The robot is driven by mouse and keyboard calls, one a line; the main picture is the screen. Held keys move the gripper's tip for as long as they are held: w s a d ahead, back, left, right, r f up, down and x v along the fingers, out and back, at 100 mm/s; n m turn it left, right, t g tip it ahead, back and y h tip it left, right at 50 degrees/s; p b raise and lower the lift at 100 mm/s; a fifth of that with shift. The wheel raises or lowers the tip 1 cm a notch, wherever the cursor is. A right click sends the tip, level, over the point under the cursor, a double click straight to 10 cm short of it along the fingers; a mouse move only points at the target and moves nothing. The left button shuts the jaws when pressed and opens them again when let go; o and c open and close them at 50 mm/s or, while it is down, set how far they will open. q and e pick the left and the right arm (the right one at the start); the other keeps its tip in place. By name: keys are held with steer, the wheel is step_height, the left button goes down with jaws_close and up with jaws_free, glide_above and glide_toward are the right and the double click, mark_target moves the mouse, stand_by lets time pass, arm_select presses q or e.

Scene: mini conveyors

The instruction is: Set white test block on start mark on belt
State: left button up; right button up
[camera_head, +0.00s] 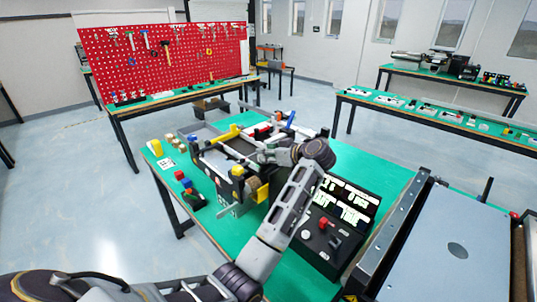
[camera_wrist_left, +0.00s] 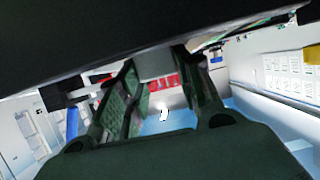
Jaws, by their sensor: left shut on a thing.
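My left gripper (camera_head: 264,156) reaches over the mini conveyor (camera_head: 216,166) on the green table. In the left wrist view its two fingers (camera_wrist_left: 165,80) stand on either side of a pale grey-white block (camera_wrist_left: 155,64), which looks like the white test block; it is shut on it. In the head view the block is too small and covered to make out. The belt surface is partly hidden by the frame and my gripper. I cannot make out the start mark, or whether the block touches the belt. My right gripper is not in view.
A yellow part (camera_head: 228,133) crosses the conveyor frame. A black control box (camera_head: 338,222) with lit displays stands to the right. Green table (camera_head: 283,262) is bare at the front.

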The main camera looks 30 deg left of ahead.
arm_select(q)
steer(key=shift+f, duration=0.25)
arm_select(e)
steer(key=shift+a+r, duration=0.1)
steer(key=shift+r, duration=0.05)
arm_select(q)
steer(key=o, duration=1.1)
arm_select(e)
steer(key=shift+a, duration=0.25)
arm_select(q)
steer(key=shift+r, duration=0.1)
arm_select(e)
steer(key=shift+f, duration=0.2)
